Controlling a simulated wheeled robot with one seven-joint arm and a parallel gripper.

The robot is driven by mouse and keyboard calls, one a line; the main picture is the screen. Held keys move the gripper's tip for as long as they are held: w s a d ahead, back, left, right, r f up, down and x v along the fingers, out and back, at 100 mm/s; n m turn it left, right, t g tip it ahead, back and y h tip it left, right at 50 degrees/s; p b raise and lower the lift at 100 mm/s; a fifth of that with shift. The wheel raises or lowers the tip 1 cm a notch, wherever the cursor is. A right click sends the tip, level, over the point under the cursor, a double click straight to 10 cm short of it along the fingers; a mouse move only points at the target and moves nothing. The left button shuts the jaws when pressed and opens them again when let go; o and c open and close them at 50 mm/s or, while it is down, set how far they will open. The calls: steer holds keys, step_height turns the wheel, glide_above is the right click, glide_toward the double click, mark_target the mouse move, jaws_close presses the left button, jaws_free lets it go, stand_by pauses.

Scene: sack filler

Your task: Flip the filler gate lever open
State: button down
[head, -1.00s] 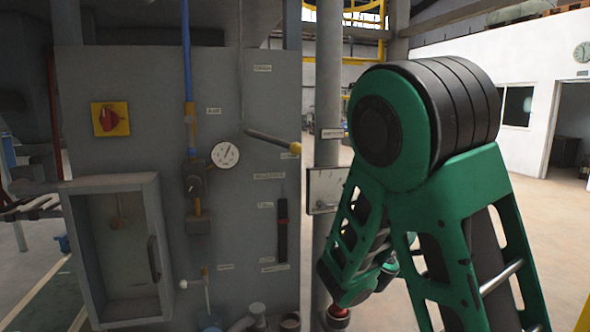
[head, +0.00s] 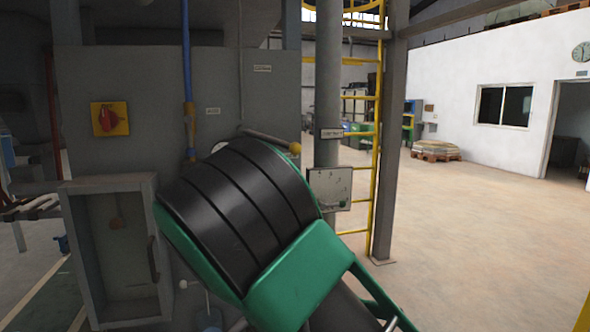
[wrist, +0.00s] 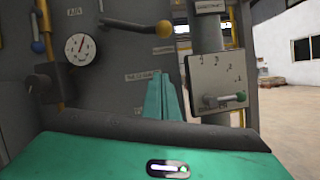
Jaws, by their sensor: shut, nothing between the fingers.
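A dark lever with a yellow ball knob (head: 295,148) sticks out to the right from the grey panel; its left part is partly behind my arm. I take it for the gate lever, though its label is not readable. In the wrist view the lever (wrist: 130,24) slopes slightly down to its knob at upper centre. My gripper (wrist: 168,76) shows there as two teal fingers closed together, empty, below the knob and apart from it in the picture. In the head view my own arm hides the gripper and the panel's lower right part.
A round gauge (wrist: 80,47) is left of the gripper. A plate with a small green-knobbed handle (wrist: 216,80) is on the post to the right. A red-yellow switch (head: 110,119) and an open-fronted box (head: 110,250) are at left. Open floor lies right.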

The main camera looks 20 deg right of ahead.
steer(key=w+d+r, duration=0.2)
steer(key=w+r, duration=0.5)
steer(key=w, duration=0.1)
steer(key=shift+w+d+r, duration=0.15)
steer(key=shift+w+r, duration=0.05)
steer(key=shift+w, duration=0.05)
stand_by(1.0)
